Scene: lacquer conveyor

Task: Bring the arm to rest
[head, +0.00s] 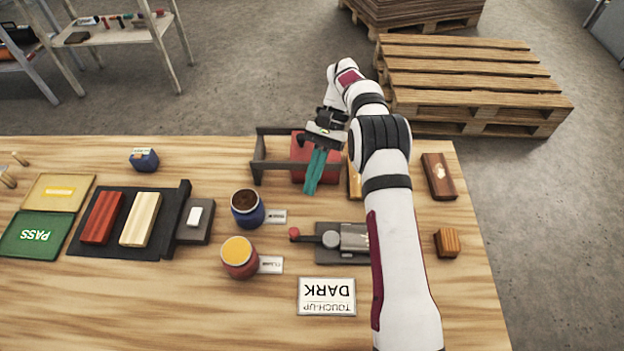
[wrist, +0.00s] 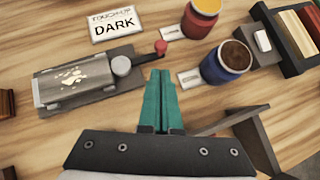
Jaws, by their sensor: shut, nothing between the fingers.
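My gripper (head: 309,190) has teal fingers that are closed together with nothing between them. In the head view it hangs over the back middle of the table, in front of a red block (head: 299,143) beside a dark frame (head: 258,160). The fingers hide part of that block. In the wrist view my gripper (wrist: 160,75) points toward the grey device (wrist: 75,85) with a red knob, and its tips look apart from it. The arm reaches from the front right of the table, and its links hide part of the device and a yellowish piece.
A blue jar (head: 248,217) and a red jar (head: 241,268) stand left of the device. A black tray (head: 125,195) with red and cream blocks lies further left, beside a green PASS plate (head: 35,248). A brown block (head: 439,187) and small wooden block (head: 447,243) lie right.

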